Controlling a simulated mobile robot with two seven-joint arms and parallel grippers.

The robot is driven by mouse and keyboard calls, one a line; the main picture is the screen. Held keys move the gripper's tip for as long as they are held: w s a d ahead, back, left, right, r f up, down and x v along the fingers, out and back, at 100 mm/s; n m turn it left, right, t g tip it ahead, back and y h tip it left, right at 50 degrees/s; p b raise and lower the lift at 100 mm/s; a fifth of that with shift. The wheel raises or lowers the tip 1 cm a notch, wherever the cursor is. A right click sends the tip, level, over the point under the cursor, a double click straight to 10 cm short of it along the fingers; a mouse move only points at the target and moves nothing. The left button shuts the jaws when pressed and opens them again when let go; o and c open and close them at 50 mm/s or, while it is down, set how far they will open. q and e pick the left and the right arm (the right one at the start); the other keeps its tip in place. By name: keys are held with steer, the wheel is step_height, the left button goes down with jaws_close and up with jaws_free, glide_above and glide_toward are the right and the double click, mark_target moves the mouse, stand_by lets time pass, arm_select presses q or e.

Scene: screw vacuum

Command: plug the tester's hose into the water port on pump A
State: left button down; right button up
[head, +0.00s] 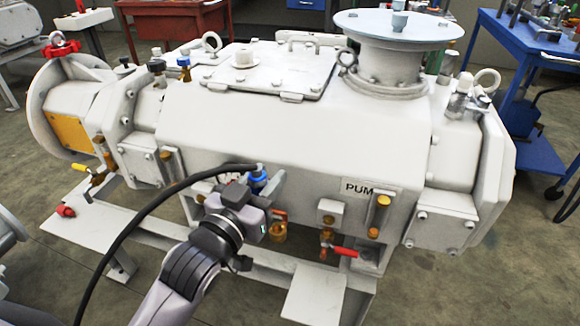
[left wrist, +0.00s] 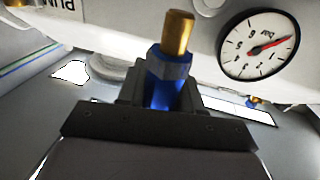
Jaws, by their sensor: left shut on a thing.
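My left gripper (head: 264,186) is in front of the white pump (head: 250,135), whose label plate (head: 368,189) reads "PUM" with the rest unclear. It is shut on a blue hose connector (head: 258,174). The left wrist view shows the connector (left wrist: 168,82) between the fingers (left wrist: 158,98), with a brass tip (left wrist: 178,33) sticking out beyond them. The black hose (head: 121,238) bends from the connector down to the lower left. The tip appears free in the wrist view. I cannot tell which fitting is the water port. My right gripper is not in view.
A brass fitting (head: 278,232) and a red-handled valve (head: 345,252) sit low on the pump's front. A round gauge (left wrist: 258,45) shows near the connector in the wrist view. A blue cart (head: 540,50) stands at right, a red workbench (head: 175,20) behind.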

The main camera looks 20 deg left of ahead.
arm_select(q)
steer(key=shift+w+d+r+m+g+h, duration=0.15)
steer(key=shift+w+d+r+m+h, duration=0.2)
steer(key=shift+w+d, duration=0.25)
steer(key=shift+w+d+r+m+g+h, duration=0.15)
steer(key=shift+w+d+r+m+h, duration=0.2)
steer(key=shift+d, duration=0.3)
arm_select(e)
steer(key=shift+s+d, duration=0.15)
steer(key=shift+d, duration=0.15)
arm_select(q)
steer(key=shift+w+f, duration=0.1)
steer(key=shift+f, duration=0.05)
step_height(320, 180, down, 2)
steer(key=shift+f+b, duration=0.2)
steer(key=shift+b, duration=0.15)
steer(key=shift+f, duration=0.4)
steer(key=shift+f+b, duration=0.65)
steer(key=shift+f, duration=0.5)
steer(key=shift+f+b, duration=0.15)
steer(key=shift+b, duration=0.2)
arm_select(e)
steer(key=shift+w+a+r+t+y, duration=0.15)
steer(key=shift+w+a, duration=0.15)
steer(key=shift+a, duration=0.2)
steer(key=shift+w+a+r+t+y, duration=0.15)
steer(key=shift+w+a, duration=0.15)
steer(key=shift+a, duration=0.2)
